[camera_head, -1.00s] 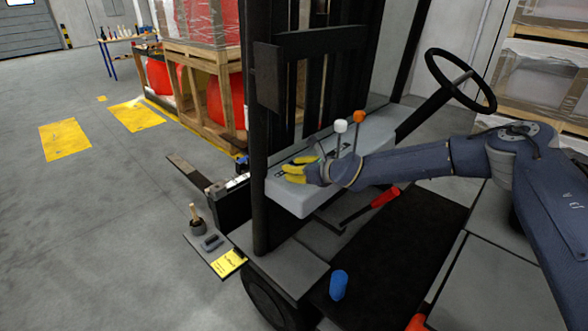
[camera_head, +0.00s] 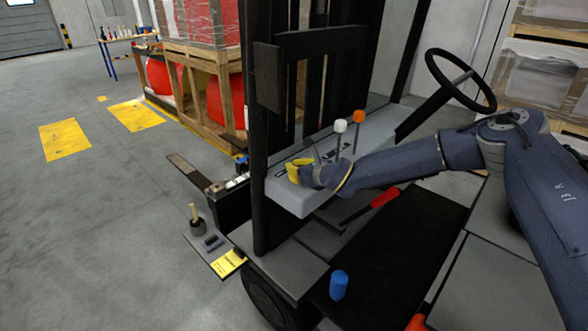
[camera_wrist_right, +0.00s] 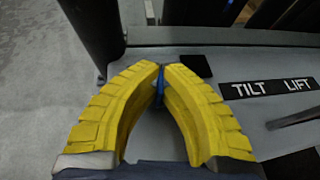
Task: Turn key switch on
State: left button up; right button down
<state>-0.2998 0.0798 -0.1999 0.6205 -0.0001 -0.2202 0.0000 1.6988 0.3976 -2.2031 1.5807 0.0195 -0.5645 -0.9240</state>
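My right gripper (camera_head: 299,172), with yellow fingers, is over the left end of the forklift's grey control panel (camera_head: 316,197). In the right wrist view, the fingertips (camera_wrist_right: 161,68) come together around a small blue piece, which looks like the key (camera_wrist_right: 159,88) of the switch. Most of the key and the switch under it are hidden by the fingers, so the key's turn angle cannot be told. My left gripper is not in view.
Levers with a white knob (camera_head: 340,126) and an orange knob (camera_head: 358,116) stand just right of my right gripper. "TILT LIFT" labels (camera_wrist_right: 268,90) lie beside it. The black mast (camera_head: 260,150) rises close on the left. A steering wheel (camera_head: 461,79) is further right.

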jog(key=m+t+h, duration=0.1)
jog(key=m+h, duration=0.3)
jog(key=shift+f+t, duration=0.1)
jog(key=shift+t, duration=0.3)
jog(key=m+h, duration=0.3)
jog(key=h, duration=0.1)
jog(key=shift+m, duration=0.3)
jog(key=m+h, duration=0.3)
jog(key=h, duration=0.1)
jog(key=shift+m+g+h, duration=0.7)
jog(key=shift+m+h, duration=0.3)
jog(key=shift+m, duration=0.1)
jog(key=shift+d+h, duration=0.1)
jog(key=shift+h, duration=0.2)
jog(key=c, duration=1.6)
grip_release()
